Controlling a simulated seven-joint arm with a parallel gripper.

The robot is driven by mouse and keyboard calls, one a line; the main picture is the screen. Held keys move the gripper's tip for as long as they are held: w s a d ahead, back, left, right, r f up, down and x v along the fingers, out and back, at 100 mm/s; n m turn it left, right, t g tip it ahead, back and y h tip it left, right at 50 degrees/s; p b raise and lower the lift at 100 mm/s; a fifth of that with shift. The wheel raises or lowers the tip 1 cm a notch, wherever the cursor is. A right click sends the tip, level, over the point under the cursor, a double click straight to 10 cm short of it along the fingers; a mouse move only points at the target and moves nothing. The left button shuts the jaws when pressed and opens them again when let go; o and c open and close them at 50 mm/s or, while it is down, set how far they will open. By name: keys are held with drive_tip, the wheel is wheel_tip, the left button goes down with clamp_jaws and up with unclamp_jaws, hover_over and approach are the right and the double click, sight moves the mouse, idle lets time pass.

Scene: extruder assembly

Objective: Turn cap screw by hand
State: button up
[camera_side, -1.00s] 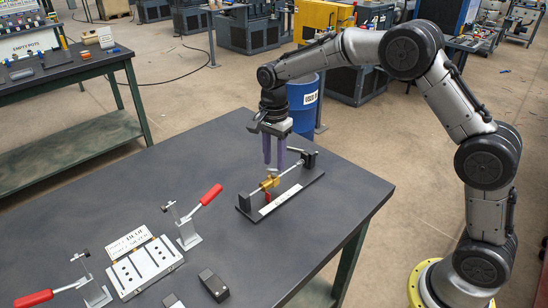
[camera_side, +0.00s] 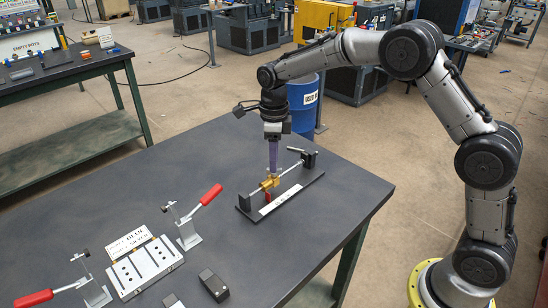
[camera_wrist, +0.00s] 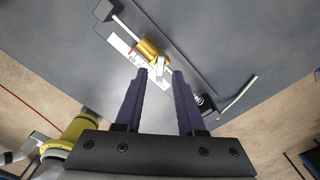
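A gold-coloured block (camera_side: 269,182) sits on the rod of a dark fixture (camera_side: 247,212) near the table's far right edge. The gold block also shows in the wrist view (camera_wrist: 148,48). A small silver piece (camera_wrist: 162,68), which looks like the cap screw, stands at the block and shows between the fingertips. My gripper (camera_side: 273,172), with purple fingers, points straight down over the block. In the wrist view my gripper (camera_wrist: 161,73) has its fingers apart, with gaps on both sides of the silver piece. In the side view the fingers overlap and hide the screw.
A red-handled clamp (camera_side: 209,195), a slotted light block (camera_side: 145,268) and dark blocks (camera_side: 213,285) lie to the left and front. A second red-handled clamp (camera_side: 38,298) is at the lower left. The table between the fixture and the near clamp is clear.

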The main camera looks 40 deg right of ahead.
drive_tip(key=shift+f, duration=0.15)
drive_tip(key=shift+f, duration=0.85)
clamp_jaws()
drive_tip(key=n, duration=0.2)
drive_tip(key=shift+n, duration=0.3)
drive_tip(key=shift+c, duration=1.9)
unclamp_jaws()
drive_tip(key=shift+n, duration=0.4)
drive_tip(key=o, duration=0.5)
drive_tip(key=shift+c, duration=0.2)
